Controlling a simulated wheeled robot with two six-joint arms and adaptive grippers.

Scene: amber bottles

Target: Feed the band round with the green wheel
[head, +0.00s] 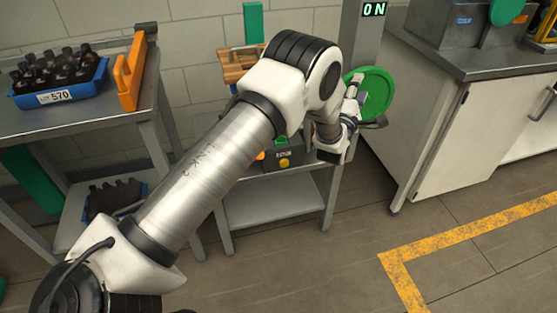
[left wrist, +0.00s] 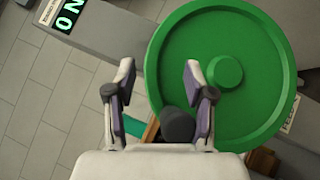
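The green wheel (head: 377,92) is a round disc with a raised rim, beside a grey post in the head view. In the left wrist view the wheel (left wrist: 215,35) fills the upper right, with a round green hub at its middle. A dark rounded knob (left wrist: 178,124) shows in front of its lower left edge. My left gripper (head: 356,88) is at the wheel's left side. In the left wrist view its two fingers (left wrist: 158,72) stand wide apart, the knob low between them and nearer the right finger. I cannot tell whether they touch. The band is not clearly seen; my arm hides part of the bench.
The grey post (head: 362,40) carries a lit "ON" display (head: 374,9). A small bench (head: 270,201) holds a box with a yellow button (head: 284,162). A blue crate of dark bottles (head: 57,97) stands at left, a steel-topped cabinet (head: 470,125) at right. Floor is clear front right.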

